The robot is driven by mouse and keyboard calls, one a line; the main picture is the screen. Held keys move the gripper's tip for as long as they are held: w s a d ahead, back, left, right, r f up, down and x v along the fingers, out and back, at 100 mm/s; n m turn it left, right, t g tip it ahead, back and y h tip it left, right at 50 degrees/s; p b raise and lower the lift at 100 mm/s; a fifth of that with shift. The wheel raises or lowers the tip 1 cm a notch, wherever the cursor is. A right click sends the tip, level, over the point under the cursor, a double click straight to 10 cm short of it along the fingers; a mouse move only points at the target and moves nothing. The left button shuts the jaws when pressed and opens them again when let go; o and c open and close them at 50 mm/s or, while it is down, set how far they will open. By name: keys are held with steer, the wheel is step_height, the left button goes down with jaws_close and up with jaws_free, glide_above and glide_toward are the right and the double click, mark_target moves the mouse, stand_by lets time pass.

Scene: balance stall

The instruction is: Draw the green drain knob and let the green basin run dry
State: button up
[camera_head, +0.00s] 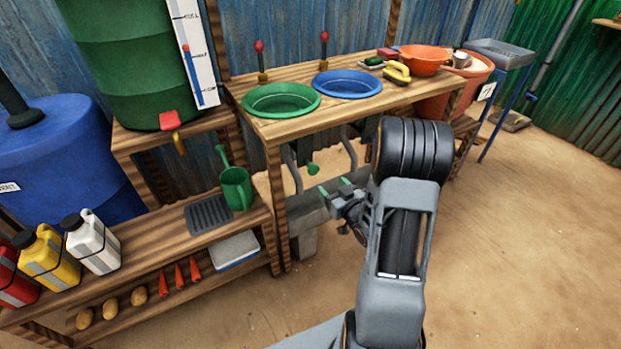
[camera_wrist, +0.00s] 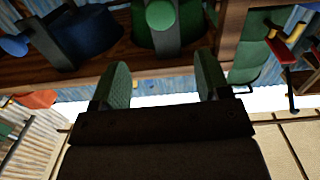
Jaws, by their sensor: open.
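The green basin (camera_head: 282,100) is set in the wooden stand's top, left of the blue basin (camera_head: 347,84). The green drain knob (camera_head: 312,169) hangs below the green basin under the stand top. In the wrist view the round green knob (camera_wrist: 160,15) shows at the top centre, beyond and between the fingers. My gripper (camera_head: 334,186) is under the stand's front edge, just right of and below the knob. In the wrist view its green-padded fingers (camera_wrist: 162,65) are apart with nothing between them. The inside of the basin is too small to judge its water level.
Grey curved pipes (camera_head: 351,150) flank the knob below the stand. A wooden leg (camera_head: 278,210) stands to the left. A blue knob (camera_wrist: 14,45) shows at the wrist view's left. The sandy floor to the right is clear.

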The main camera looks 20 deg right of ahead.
mark_target(315, 170)
steer(key=w, duration=0.4)
steer(key=w+a+b, duration=0.1)
steer(key=w, duration=0.3)
steer(key=w+f+b, duration=0.1)
steer(key=w, duration=0.4)
steer(key=shift+w+a, duration=0.1)
steer(key=shift+a, duration=0.2)
